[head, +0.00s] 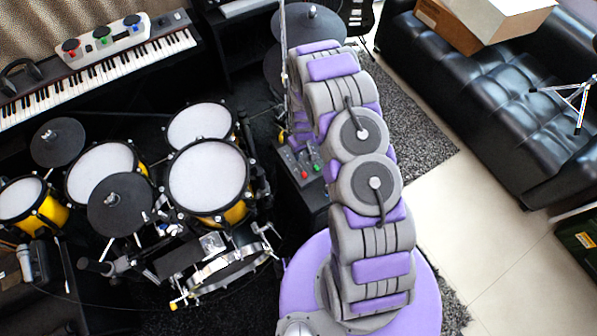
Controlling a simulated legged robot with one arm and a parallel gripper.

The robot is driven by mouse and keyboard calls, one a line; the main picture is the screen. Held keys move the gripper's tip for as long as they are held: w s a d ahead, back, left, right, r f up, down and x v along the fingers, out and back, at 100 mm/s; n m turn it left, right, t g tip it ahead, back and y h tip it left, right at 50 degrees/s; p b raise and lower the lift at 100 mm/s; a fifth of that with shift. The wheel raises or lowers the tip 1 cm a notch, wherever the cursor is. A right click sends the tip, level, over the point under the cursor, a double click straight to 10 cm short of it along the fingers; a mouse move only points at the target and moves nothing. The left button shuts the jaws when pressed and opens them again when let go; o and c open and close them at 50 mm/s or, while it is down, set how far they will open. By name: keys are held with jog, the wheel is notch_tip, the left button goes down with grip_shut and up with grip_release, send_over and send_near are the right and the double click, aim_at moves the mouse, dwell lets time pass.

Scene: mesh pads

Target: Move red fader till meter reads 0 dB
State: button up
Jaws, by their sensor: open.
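A small dark control box (300,165) stands left of my arm, near the middle of the head view. It bears a red control (304,175) and a green control beside it (316,168). The red one may be the fader, but it is too small to tell. I cannot make out a meter or its reading. My gripper (297,134) is open, just above the far end of the box and largely hidden by my arm. I cannot tell whether it touches the box.
A drum kit (208,175) fills the left. A keyboard (90,75) behind it carries a white unit (103,40) with red, green and blue knobs. A black sofa (480,90) with a cardboard box (447,22) is at right. Pale floor (475,220) is clear at lower right.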

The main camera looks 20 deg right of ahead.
notch_tip(320, 180, down, 5)
jog(key=d, duration=0.2)
jog(key=b, duration=0.3)
send_over(303, 172)
jog(key=a, duration=0.1)
notch_tip(303, 172, down, 7)
jog(key=shift+r, duration=0.2)
jog(key=f, duration=0.1)
jog(key=d+f+b, duration=0.1)
jog(key=f, duration=0.1)
jog(key=shift+w+f, duration=0.1)
jog(key=shift+f, duration=0.1)
jog(key=shift+d+f+b, duration=0.3)
jog(key=shift+d+f, duration=0.1)
jog(key=shift+d, duration=0.05)
jog(key=shift+a, duration=0.75)
jog(key=shift+c, duration=0.3)
jog(key=c, duration=0.3)
jog(key=shift+d, duration=0.45)
jog(key=c, duration=0.3)
grip_shut()
jog(key=shift+a, duration=0.15)
